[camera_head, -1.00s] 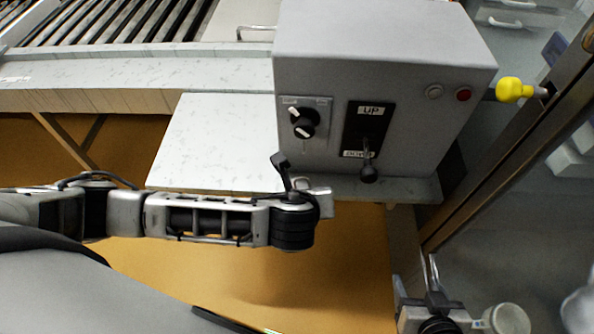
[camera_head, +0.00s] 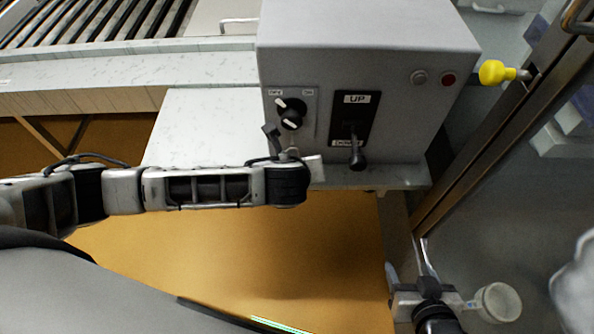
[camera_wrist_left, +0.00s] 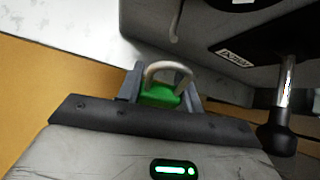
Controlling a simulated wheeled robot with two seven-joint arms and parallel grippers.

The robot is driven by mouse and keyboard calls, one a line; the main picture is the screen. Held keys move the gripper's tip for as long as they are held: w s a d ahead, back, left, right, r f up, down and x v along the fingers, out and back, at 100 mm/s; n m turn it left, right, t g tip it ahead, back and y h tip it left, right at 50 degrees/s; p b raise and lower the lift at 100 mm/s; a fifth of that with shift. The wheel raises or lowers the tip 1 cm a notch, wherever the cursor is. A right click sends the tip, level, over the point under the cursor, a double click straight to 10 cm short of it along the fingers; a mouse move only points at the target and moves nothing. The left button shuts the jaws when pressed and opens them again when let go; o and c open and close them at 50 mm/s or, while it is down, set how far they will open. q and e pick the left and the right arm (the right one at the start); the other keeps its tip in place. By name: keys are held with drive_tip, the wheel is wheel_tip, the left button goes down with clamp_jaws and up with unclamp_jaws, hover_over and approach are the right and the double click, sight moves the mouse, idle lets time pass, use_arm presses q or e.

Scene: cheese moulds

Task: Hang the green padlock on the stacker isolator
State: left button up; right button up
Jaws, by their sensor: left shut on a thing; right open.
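The stacker isolator looks to be the black rotary switch (camera_head: 291,115) on a pale plate, at the left of the grey control box's front. My left gripper (camera_head: 288,156) is just below it, in front of the box's lower edge. In the left wrist view the left gripper (camera_wrist_left: 160,88) is shut on the green padlock (camera_wrist_left: 160,96), its pale shackle upright and pointing to the box. A thin metal loop (camera_wrist_left: 176,22) hangs above, apart from the shackle. The padlock is hard to make out in the head view. My right gripper (camera_head: 426,272) is open, low at the right.
The grey control box (camera_head: 365,45) carries an UP/DOWN lever (camera_head: 357,160), close to the right of my left gripper; it shows large in the left wrist view (camera_wrist_left: 283,95). A pale ledge (camera_head: 200,125) lies left.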

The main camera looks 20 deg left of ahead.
use_arm(q)
drive_tip(key=shift+w+a+f, duration=0.25)
drive_tip(key=shift+w, duration=0.55)
drive_tip(key=shift+w+a+f, duration=0.2)
drive_tip(key=shift+w, duration=0.6)
drive_tip(key=shift+w+a+f, duration=0.25)
drive_tip(key=shift+w, duration=0.55)
drive_tip(key=shift+f, duration=0.1)
drive_tip(key=o, duration=1.1)
